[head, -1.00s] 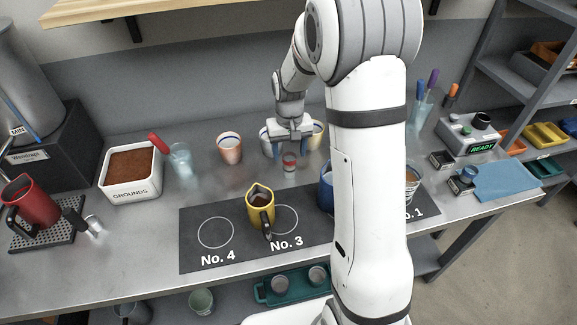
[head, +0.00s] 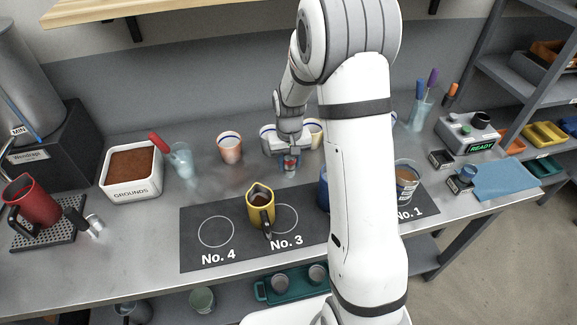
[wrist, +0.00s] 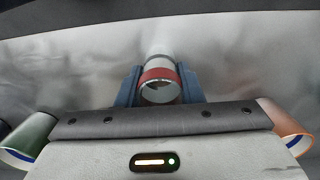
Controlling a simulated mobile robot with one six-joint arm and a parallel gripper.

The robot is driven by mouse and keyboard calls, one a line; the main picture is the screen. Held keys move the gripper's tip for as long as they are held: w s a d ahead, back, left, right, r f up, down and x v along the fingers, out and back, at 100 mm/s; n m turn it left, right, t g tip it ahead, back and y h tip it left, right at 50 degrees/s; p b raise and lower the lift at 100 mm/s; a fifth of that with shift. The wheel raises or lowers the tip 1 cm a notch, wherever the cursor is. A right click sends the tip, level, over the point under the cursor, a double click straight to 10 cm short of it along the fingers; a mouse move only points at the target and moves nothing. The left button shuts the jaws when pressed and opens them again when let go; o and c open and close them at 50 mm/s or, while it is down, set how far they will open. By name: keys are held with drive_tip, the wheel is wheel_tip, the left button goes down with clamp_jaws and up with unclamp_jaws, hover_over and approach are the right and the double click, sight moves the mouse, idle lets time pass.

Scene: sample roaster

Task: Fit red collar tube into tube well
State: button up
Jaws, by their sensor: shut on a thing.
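The red collar tube (wrist: 158,76) is a small clear cylinder with a red band. In the head view the tube (head: 291,163) is near the back of the metal counter, left of my arm. My gripper (wrist: 158,88) has its two blue fingers closed on the tube's sides. In the head view my gripper (head: 290,155) reaches down over the tube and covers its upper part. I cannot tell whether the tube touches the counter. I cannot pick out the tube well with certainty.
Cups stand behind and beside my gripper, including a salmon cup (head: 230,148). A yellow pitcher (head: 260,207) stands on the dark mat (head: 200,255) in front. A control box reading READY (head: 470,132) and a blue cloth (head: 507,180) are at the right.

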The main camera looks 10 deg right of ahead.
drive_tip(key=c, duration=0.4)
drive_tip(key=shift+r, duration=0.2)
drive_tip(key=shift+r, duration=4.75)
